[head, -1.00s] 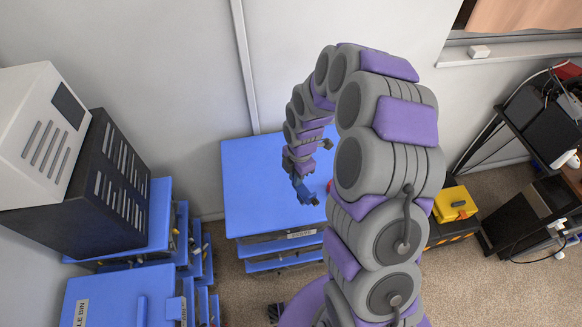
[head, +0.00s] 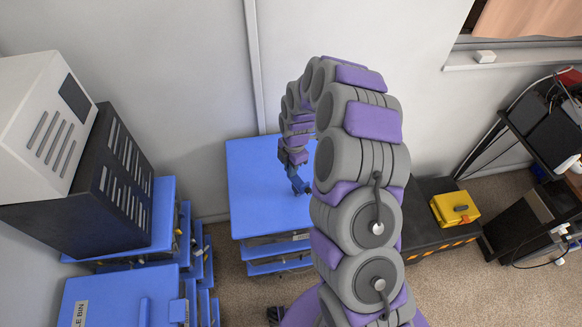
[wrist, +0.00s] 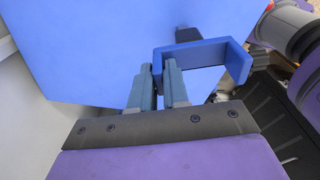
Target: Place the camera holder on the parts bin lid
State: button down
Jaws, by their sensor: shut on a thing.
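The camera holder (wrist: 235,60) is a blue, squared bracket. In the wrist view my gripper (wrist: 160,72) is shut on its left end, and the bracket reaches to the right. Behind it is the flat, bright blue lid (wrist: 85,45) of a bin. In the head view this lid (head: 255,185) tops a blue drawer unit against the wall. My gripper (head: 298,184) is over the lid's right part in that view. The holder is small there and hard to tell from the fingers. I cannot tell whether it touches the lid. My arm hides the lid's right edge.
Another blue bin (head: 120,300) with a partly readable label is at lower left. A black and white case (head: 85,190) stands on a blue unit at left. A yellow box (head: 455,208) sits on a black case at right. The lid's left part is clear.

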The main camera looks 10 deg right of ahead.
jog(key=c, duration=1.5)
grip_release()
jog(key=shift+d, duration=1.1)
jog(key=shift+c, duration=0.2)
jog(key=shift+o, duration=1.4)
jog(key=shift+d, duration=0.4)
jog(key=shift+o, duration=0.7)
jog(key=shift+a, duration=1.2)
jog(key=shift+d+r, duration=0.1)
jog(key=shift+d, duration=0.45)
notch_tip(320, 180, up, 12)
jog(key=d+p, duration=0.1)
jog(key=p, duration=0.1)
jog(key=shift+w+d, duration=0.2)
jog(key=shift+d, duration=0.1)
